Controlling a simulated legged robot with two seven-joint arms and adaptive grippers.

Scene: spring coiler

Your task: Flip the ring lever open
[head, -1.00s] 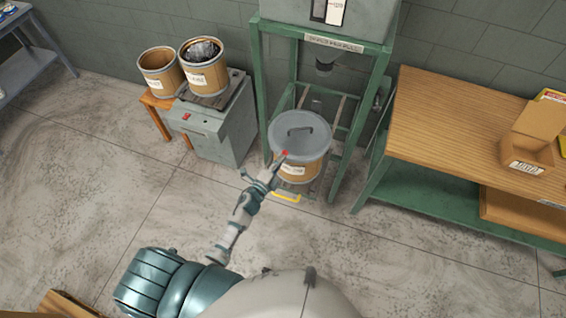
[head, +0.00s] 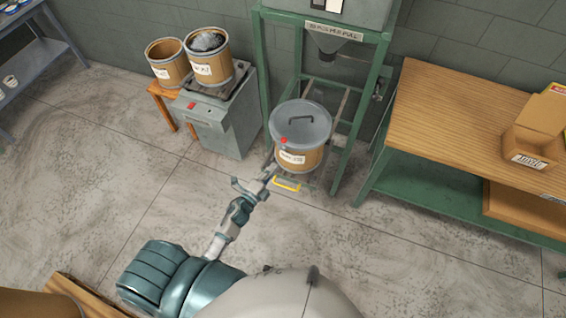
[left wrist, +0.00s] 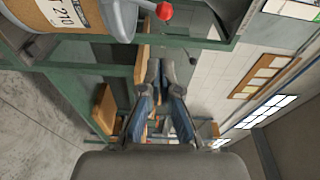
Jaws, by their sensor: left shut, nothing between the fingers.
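The ring lever shows as a red knob (head: 284,140) on the front left of the rim of a lidded brown drum (head: 297,157). The grey lid (head: 300,121) has a handle on top and sits on the drum. The lever lies close against the rim. In the left wrist view the red knob (left wrist: 165,12) is at the top, on a grey arm beside the grey ring (left wrist: 118,18). My left gripper (head: 269,168) is shut and empty, below and left of the knob and apart from it. Its fingers (left wrist: 163,72) point past the drum. My right gripper is not in view.
The drum stands inside a green frame (head: 262,75) under a hopper, with a yellow-edged piece (head: 288,184) at its front. A wooden-topped bench (head: 450,120) is right. The floor in front is clear.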

